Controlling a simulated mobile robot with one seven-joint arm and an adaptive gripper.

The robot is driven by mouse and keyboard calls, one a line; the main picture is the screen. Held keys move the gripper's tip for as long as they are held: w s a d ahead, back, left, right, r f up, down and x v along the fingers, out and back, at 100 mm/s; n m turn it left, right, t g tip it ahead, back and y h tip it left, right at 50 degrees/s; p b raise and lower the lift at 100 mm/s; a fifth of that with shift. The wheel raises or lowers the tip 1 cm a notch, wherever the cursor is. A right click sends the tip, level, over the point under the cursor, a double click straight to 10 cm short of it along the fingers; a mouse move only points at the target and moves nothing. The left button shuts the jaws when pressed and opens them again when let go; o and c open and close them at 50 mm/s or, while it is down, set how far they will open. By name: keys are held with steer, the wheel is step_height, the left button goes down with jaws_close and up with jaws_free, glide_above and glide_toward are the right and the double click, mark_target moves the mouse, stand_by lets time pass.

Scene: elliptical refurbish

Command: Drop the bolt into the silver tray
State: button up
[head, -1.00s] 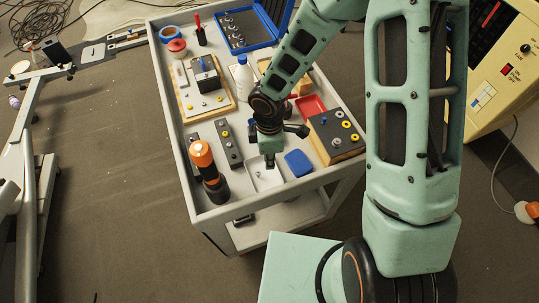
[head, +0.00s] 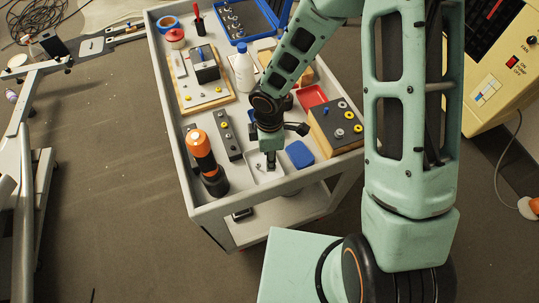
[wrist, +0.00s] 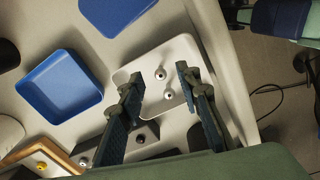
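The silver tray (wrist: 150,62) lies below my gripper in the wrist view. It also shows in the head view (head: 262,179), partly hidden by my gripper. Two small metal pieces lie in the tray, apart from each other: one bolt-like piece (wrist: 160,74) and another (wrist: 168,95). I cannot tell which is the task's bolt. My gripper (wrist: 157,83) is open over the tray, its two fingers well apart with nothing held between them. In the head view my gripper (head: 270,163) points down above the tray.
A blue bin (wrist: 62,86) is beside the tray, with another blue container (wrist: 112,12) near it. A white bottle (head: 244,68) and a board with rings (head: 336,126) stand close to the arm.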

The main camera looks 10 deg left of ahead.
step_height(320, 180, up, 12)
stand_by(0.6)
stand_by(0.4)
